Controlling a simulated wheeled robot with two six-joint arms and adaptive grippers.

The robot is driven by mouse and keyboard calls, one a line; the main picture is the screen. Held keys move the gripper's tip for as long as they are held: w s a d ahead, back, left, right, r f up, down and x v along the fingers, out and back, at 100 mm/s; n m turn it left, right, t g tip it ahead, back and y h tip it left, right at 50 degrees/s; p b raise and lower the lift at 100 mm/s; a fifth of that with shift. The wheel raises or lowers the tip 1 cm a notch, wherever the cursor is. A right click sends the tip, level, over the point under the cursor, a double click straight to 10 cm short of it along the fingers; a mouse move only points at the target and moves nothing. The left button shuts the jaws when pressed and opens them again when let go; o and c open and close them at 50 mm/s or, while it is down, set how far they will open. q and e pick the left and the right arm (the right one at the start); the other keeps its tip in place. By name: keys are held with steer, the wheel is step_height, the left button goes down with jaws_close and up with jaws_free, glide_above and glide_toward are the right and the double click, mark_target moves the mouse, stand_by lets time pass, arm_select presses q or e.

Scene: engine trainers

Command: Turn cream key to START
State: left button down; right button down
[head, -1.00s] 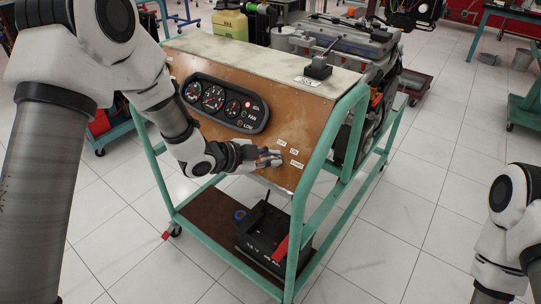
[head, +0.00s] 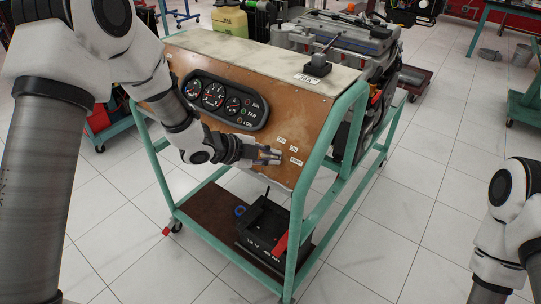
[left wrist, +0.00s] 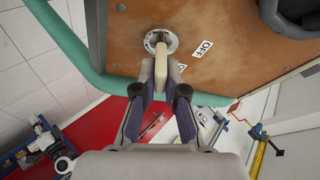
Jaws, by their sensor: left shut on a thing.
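The cream key (left wrist: 161,62) stands in a round metal lock (left wrist: 160,42) on the brown panel in the left wrist view. My left gripper (left wrist: 161,84) is shut on the key's head from both sides, and it also shows at the panel in the head view (head: 279,156). The key is mostly hidden by the fingers there. The OFF label (head: 281,140), the ON label (head: 294,149) and the START label (head: 296,162) sit around the lock. The OFF label also shows in the left wrist view (left wrist: 203,48). My right gripper is out of frame.
The panel (head: 190,68) has a dark gauge cluster (head: 225,101) left of the lock. A green frame (head: 330,165) surrounds it, with a bar close to the lock. A black battery (head: 265,228) rests on the lower shelf.

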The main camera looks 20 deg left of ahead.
arm_select(q)
steer(key=c, duration=1.2)
jaws_free()
steer(key=shift+c, duration=0.2)
steer(key=v, duration=1.2)
steer(key=shift+a+f, duration=0.1)
